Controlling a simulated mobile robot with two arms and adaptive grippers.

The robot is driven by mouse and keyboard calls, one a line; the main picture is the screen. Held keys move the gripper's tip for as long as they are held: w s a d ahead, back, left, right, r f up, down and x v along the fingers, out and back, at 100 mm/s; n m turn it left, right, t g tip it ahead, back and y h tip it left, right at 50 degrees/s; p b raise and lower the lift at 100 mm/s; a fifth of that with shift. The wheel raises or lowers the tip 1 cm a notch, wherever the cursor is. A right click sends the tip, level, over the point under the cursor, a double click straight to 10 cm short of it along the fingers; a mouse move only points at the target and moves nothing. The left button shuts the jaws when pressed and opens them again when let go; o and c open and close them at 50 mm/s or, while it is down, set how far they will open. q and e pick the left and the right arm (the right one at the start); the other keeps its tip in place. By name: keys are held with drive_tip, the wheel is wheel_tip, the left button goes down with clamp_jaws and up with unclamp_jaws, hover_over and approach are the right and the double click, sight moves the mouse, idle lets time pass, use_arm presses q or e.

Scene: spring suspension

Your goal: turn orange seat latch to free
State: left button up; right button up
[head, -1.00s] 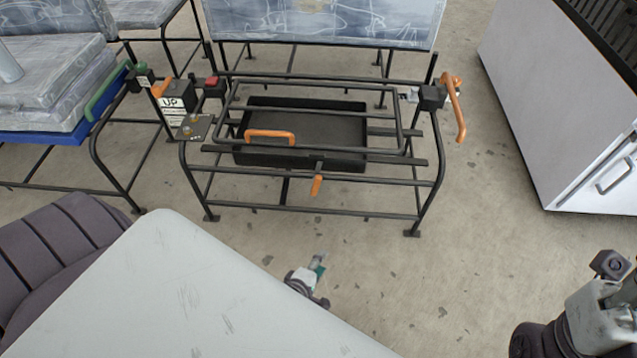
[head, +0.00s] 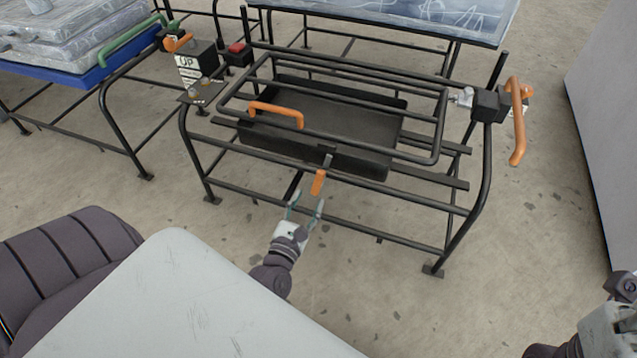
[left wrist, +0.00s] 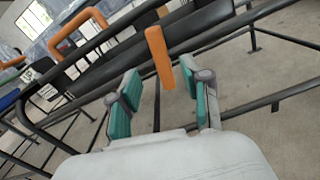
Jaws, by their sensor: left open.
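The orange latch handle (head: 319,182) hangs down at the front of the black frame, below a short grey stem. In the left wrist view the orange latch (left wrist: 159,58) is upright in front of my jaws and between them in the picture. My left gripper (head: 305,199) is open and empty, with teal fingertips just below the latch. The left gripper (left wrist: 158,92) shows its two fingers spread apart in the left wrist view. I cannot tell whether either finger touches the latch. Of my right arm only a part shows at the lower right edge; its jaws are not visible.
An orange grab handle (head: 276,112) sits on the seat frame above a black tray (head: 340,105). An orange lever (head: 517,120) stands at the frame's right end. A box marked UP (head: 194,62) and a red button (head: 238,48) are at the left. Black rails surround the latch.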

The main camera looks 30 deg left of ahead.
sight(317, 184)
use_arm(q)
drive_tip(key=b+x, duration=0.2)
drive_tip(key=x, duration=0.5)
drive_tip(key=shift+w+a, duration=0.1)
drive_tip(key=shift+w, duration=0.3)
drive_tip(key=shift+c, duration=0.3)
clamp_jaws()
